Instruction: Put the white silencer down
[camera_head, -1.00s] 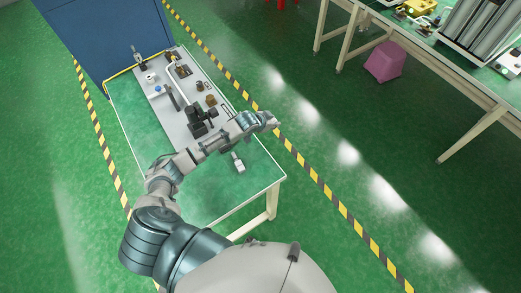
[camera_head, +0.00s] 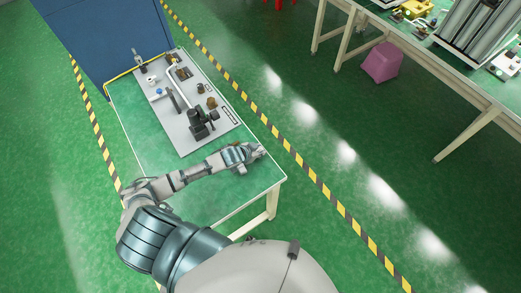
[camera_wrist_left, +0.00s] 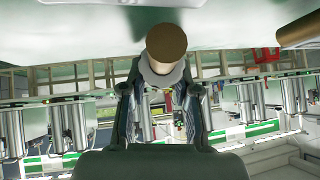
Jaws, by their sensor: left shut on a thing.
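My left gripper (camera_head: 254,153) is low over the near right part of the green-topped table (camera_head: 215,205). In the left wrist view its two fingers (camera_wrist_left: 161,115) are shut on a short piece with a brown round end and a pale collar, which I take for the white silencer (camera_wrist_left: 160,76). The brown end points away from the gripper. The head view shows the piece too small and too covered to make out. I cannot tell whether it touches the table. My right gripper is not in view.
A grey board (camera_head: 187,136) with several fittings and a black device (camera_head: 200,122) lies farther back on the table. A blue cabinet (camera_head: 110,45) stands behind. Another table (camera_head: 465,75) and a pink stool (camera_head: 381,62) are at the right. The table's near left is clear.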

